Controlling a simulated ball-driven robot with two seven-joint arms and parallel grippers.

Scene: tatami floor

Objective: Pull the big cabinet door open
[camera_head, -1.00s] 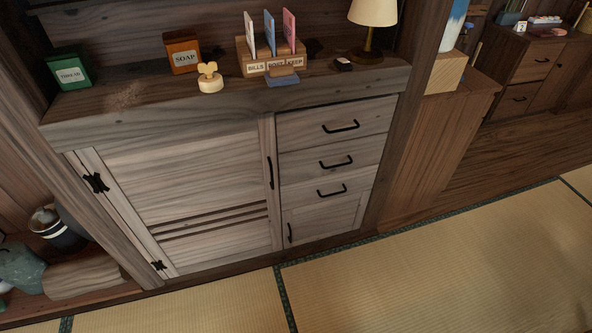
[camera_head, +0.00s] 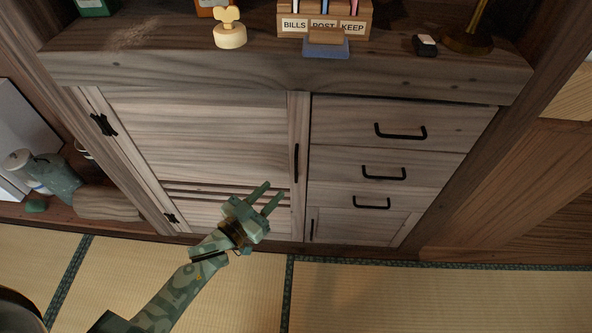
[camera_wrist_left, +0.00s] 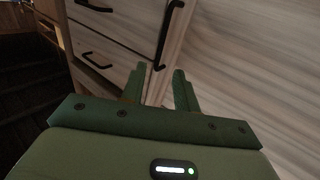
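The big cabinet door (camera_head: 200,138) is a pale wood panel with black hinges on its left side, and it looks closed. Its upright black handle (camera_head: 296,163) is on the right edge. My left gripper (camera_head: 275,190) is in front of the door's lower right part, just left of and below the handle. Its two green fingers are apart with nothing between them. In the left wrist view, the handle (camera_wrist_left: 168,34) rises beyond the fingertips, its lower end lining up between them; the remaining gap is hard to judge. My right gripper is not in view.
Drawers with black handles (camera_head: 400,132) and a small lower door (camera_head: 360,226) sit right of the big door. The shelf above holds a letter holder (camera_head: 324,25) and a cream knobbed object (camera_head: 229,36). Tatami floor (camera_head: 400,295) is clear in front.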

